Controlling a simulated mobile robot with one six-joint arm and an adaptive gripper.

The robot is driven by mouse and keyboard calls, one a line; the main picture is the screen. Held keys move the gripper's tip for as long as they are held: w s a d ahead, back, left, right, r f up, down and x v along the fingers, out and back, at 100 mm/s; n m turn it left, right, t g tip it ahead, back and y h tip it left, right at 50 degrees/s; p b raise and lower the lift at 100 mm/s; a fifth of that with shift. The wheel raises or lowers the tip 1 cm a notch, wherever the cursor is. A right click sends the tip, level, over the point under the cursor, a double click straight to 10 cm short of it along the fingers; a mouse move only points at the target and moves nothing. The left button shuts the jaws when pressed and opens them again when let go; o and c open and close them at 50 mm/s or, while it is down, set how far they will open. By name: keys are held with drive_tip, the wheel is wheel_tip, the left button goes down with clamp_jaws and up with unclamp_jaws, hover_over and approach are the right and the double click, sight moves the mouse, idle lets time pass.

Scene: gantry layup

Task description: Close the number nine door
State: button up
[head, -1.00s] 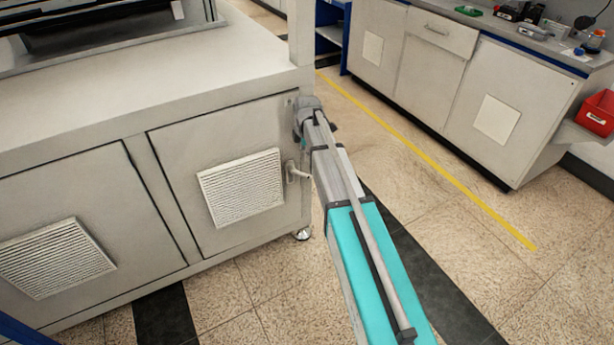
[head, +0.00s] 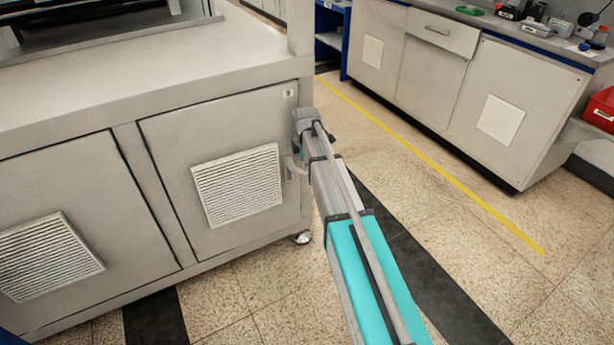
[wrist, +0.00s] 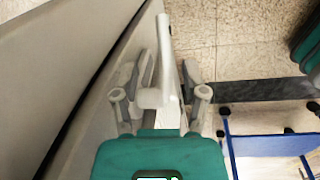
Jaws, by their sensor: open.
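The cabinet door (head: 165,175) with a louvred vent panel is at the right end of the grey cabinet in the head view. It looks flush or nearly flush with the cabinet front. A small label (head: 290,93) sits at its top right corner, too small to read. A pale lever handle (wrist: 165,60) shows in the wrist view, and partly in the head view (head: 291,168). My gripper (wrist: 162,84) is open, with its fingers on either side of the handle. In the head view my arm hides the gripper. A dark seam runs along the grey panel left of the handle.
Another vented door (head: 65,225) is to the left. A counter with cabinets (head: 490,110) and a red bin (head: 602,108) stand across the aisle. The floor along the yellow line (head: 440,170) is clear. A blue-framed item (wrist: 265,145) is at lower right in the wrist view.

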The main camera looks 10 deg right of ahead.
drive_tip(key=shift+w+f+b, duration=0.15)
drive_tip(key=shift+f+b, duration=0.95)
drive_tip(key=shift+f, duration=0.1)
drive_tip(key=shift+w+f+b, duration=0.15)
drive_tip(key=shift+f+b, duration=0.9)
drive_tip(key=shift+f, duration=0.15)
clamp_jaws()
